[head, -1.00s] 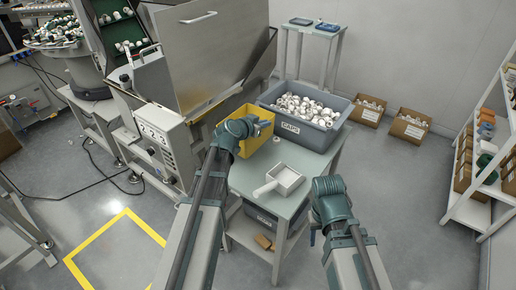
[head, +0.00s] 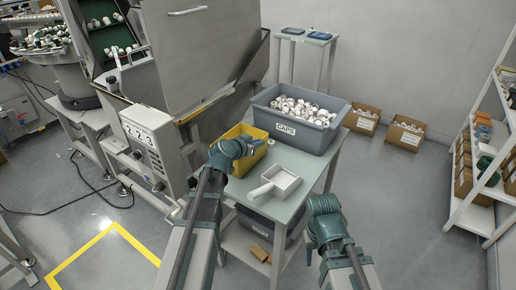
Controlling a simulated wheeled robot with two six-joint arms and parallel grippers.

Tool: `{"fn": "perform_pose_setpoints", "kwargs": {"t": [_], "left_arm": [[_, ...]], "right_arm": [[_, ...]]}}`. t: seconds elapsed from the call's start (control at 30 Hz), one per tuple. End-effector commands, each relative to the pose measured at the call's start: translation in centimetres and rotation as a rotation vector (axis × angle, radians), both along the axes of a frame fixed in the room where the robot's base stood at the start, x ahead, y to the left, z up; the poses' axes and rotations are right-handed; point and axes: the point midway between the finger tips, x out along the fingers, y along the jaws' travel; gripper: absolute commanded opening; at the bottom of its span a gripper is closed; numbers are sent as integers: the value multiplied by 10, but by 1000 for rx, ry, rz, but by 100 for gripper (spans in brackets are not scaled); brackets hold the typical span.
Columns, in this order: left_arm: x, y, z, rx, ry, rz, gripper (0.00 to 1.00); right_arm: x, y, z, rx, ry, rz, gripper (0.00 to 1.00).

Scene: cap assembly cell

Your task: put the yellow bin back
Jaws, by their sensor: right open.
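The yellow bin (head: 262,153) is at the left back part of the small table (head: 295,212), just left of the grey CAPS bin (head: 318,140). It looks upright; whether its base touches the table is hidden. My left gripper (head: 257,143) is at the bin's rim and appears shut on it, with its wrist covering the bin's front left. My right gripper (head: 310,252) is open, low in front of the table's right side, and apart from the bin.
A white scoop (head: 284,181) lies on the table in front of the bins. The machine with a metal hopper (head: 205,50) stands close on the left. A shelf rack (head: 487,180) is on the right, with cardboard boxes (head: 405,133) behind. Floor between table and rack is clear.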

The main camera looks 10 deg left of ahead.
Motion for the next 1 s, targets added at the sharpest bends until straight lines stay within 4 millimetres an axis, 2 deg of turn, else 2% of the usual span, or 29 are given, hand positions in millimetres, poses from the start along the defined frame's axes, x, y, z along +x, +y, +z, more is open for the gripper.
{"fn": "perform_pose_setpoints", "kwargs": {"t": [0.33,0.4,0.5,0.53,0.87,1.0], "left_arm": [[0,0,-3,0,0,0,0],[0,0,-2,0,0,0,16],[0,0,-2,0,0,0,34],[0,0,-2,0,0,0,35],[0,0,2,0,0,0,35],[-18,5,12,0,1,1,35]], "right_arm": [[0,0,-3,0,0,0,50],[0,0,-2,0,0,0,50],[0,0,-2,0,0,0,50],[0,0,-2,0,0,0,50],[0,0,2,0,0,0,50],[0,0,12,0,0,0,50]]}}
